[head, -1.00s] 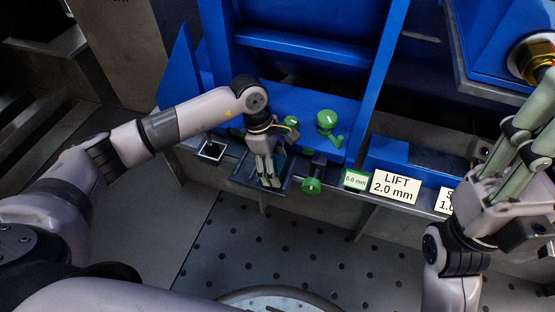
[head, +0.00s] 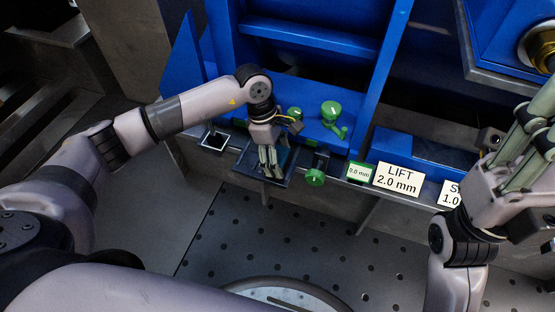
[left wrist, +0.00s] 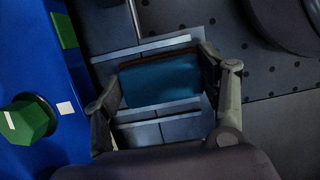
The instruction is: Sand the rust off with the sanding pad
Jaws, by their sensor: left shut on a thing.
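The sanding pad is a teal-blue block with a dark edge; it shows in the left wrist view (left wrist: 160,80) between my left gripper's two fingers. My left gripper (head: 270,174) is shut on it and points down at a shallow dark tray (head: 242,174) on the ledge of the blue frame. In the head view the fingers largely hide the pad. I cannot tell whether the pad touches the tray. My right gripper (head: 532,122) is at the right edge, pointing up and right; its fingertips are not clearly seen. I cannot make out any rust patch.
Green knobs (head: 331,112) and another green knob (head: 315,177) sit just right of the tray. A small green display (head: 360,172) and a white LIFT 2.0 mm sign (head: 398,180) follow along the ledge. A brass fitting (head: 540,48) is at upper right. The perforated floor (head: 330,240) is clear.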

